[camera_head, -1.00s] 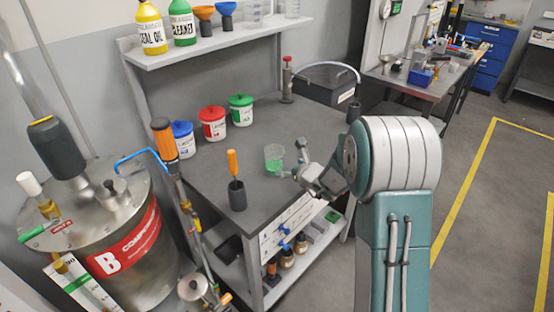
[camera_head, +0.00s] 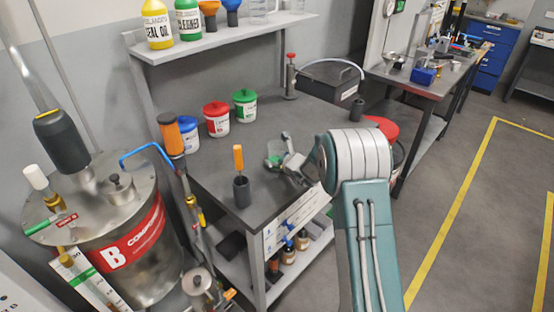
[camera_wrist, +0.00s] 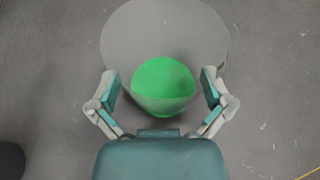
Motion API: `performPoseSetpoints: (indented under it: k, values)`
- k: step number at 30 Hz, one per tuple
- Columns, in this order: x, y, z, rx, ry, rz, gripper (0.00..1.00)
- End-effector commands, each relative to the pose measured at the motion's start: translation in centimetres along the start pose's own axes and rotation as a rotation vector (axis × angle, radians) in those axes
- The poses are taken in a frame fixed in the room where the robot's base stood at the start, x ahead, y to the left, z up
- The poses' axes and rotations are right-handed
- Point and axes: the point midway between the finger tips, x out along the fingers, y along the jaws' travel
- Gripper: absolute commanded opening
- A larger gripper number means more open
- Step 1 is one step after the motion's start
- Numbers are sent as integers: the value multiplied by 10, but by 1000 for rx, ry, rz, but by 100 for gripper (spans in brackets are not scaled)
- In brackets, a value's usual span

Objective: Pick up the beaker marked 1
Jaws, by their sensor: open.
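A clear beaker with green contents (camera_head: 273,156) stands on the grey bench in the head view, left of my gripper (camera_head: 288,160) and partly hidden by it. The wrist view shows the green contents (camera_wrist: 163,86) between the two fingers of my gripper (camera_wrist: 160,88). The fingers are spread, with a gap on each side of the green. A larger, pale grey round shape lies around and beyond it; I cannot tell whether it is the glass wall. No number is readable on the beaker.
A dark cup with an orange-handled tool (camera_head: 241,190) stands near the bench's front edge. Blue, red (camera_head: 217,122) and green (camera_head: 245,106) lidded tubs line the back. A red-topped pump (camera_head: 291,78) and black box (camera_head: 330,80) stand at the far end.

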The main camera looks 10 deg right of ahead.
Motion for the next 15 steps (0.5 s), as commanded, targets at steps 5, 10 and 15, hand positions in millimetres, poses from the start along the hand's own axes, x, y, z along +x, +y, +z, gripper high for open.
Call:
performPoseSetpoints:
  k: [5, 10, 15]
  values:
    - [-1, -1, 0, 1, 0, 0, 46]
    - [0, 0, 0, 0, 0, 0, 37]
    - [0, 0, 0, 0, 1, 0, 37]
